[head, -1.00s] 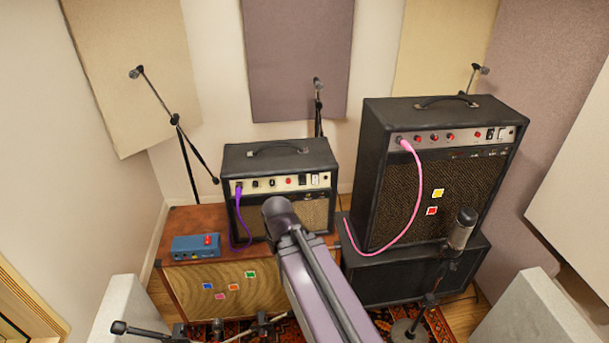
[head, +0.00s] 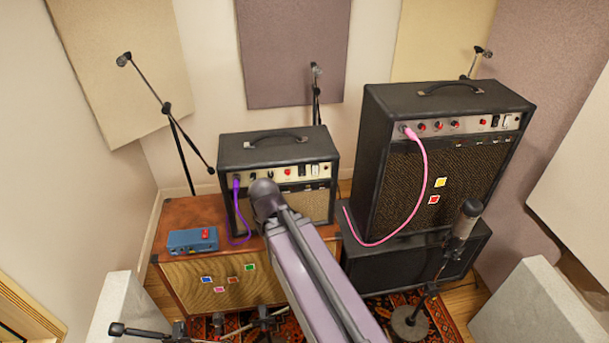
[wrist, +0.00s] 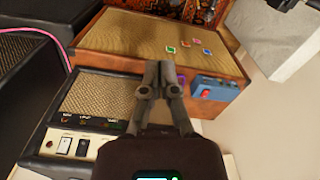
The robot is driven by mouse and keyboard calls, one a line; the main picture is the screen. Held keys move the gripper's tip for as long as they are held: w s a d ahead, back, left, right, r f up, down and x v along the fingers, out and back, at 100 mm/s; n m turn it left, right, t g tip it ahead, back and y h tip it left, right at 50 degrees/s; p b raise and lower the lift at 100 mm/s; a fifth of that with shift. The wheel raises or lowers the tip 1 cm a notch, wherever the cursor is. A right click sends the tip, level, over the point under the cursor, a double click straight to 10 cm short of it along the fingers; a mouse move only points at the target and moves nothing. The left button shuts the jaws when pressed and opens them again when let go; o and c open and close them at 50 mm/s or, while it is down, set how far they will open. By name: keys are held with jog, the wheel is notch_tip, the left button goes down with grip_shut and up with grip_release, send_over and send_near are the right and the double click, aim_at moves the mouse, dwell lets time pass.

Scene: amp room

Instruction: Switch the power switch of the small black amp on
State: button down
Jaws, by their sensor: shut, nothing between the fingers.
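The small black amp (head: 277,152) stands on a brown wooden cabinet in the head view. Its cream control panel has a red lamp and two switches at the right end, one dark (head: 302,171) and one white (head: 314,170). In the wrist view the amp's panel (wrist: 103,151) is at lower left, with the white switch (wrist: 64,146) and the dark switch (wrist: 81,148) side by side. I cannot tell which position they are in. My gripper (wrist: 160,67) is shut and empty, to the right of the switches in that view.
A purple cable (head: 236,210) is plugged into the small amp. A blue pedal (head: 192,241) sits on the brown cabinet (head: 185,213). A larger black amp (head: 440,105) with a pink cable (head: 415,195) stands to the right. Microphone stands are around them.

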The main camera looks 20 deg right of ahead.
jog(key=w+d+f+m+t+h+b, duration=0.1)
jog(key=w+d+f+t+b, duration=0.5)
jog(key=w+b, duration=0.45)
jog(key=w+d+f+m+t+h+b, duration=0.1)
jog(key=w+d+f+t+b, duration=0.55)
jog(key=b, duration=0.65)
jog(key=s+d+r+t+h+b, duration=0.1)
jog(key=d+t+h+b, duration=0.1)
jog(key=t+b, duration=0.4)
jog(key=s+d+r+m+t+h+b, duration=0.1)
jog(key=d+t+b, duration=0.4)
jog(key=b, duration=0.5)
jog(key=shift+s+r+t+h+b, duration=0.15)
jog(key=shift+r+t+h+b, duration=0.3)
jog(key=shift+t+h, duration=0.55)
jog(key=shift+r+g, duration=0.1)
jog(key=shift+g, duration=0.15)
